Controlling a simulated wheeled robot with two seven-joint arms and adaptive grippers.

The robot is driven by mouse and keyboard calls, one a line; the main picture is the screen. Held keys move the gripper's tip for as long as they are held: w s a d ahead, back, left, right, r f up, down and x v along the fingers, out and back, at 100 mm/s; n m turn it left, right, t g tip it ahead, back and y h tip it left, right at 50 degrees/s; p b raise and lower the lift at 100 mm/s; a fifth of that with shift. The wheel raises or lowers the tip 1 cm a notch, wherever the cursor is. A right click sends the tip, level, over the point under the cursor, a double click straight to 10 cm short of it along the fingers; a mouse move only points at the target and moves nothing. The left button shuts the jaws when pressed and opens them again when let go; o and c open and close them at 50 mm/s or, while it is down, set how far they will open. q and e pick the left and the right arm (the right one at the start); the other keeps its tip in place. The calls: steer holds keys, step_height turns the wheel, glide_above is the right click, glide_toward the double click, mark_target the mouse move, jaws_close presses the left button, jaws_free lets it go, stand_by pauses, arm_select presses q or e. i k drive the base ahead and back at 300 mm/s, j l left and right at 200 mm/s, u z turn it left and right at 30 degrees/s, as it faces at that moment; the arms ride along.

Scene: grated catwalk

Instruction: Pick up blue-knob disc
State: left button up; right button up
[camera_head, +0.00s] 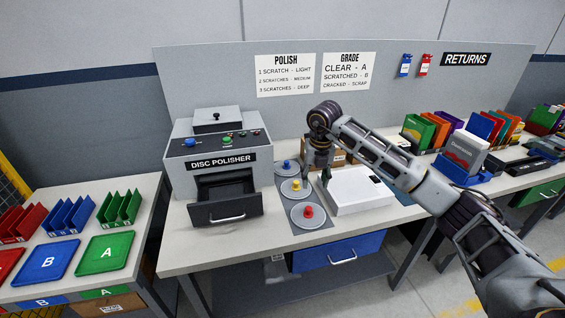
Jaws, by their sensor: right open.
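The blue-knob disc (281,173) lies flat at the far end of a dark strip (324,232) on the workbench, beside the disc polisher. A yellow-knob disc (294,194) and a red-knob disc (309,223) lie in line in front of it. My right gripper (317,172) points down, open and empty, just right of the blue-knob and yellow-knob discs, near the white box-like device. It does not touch the blue knob (286,165). My left gripper is not in view.
The disc polisher (208,145) has its front drawer (225,209) pulled out left of the discs. A white flat device (358,193) stands right of them, a cardboard box (343,158) behind my gripper. Colored trays (105,253) fill the left table; cases (463,152) stand right.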

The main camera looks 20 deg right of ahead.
mark_target(284, 168)
steer(key=i, duration=0.95)
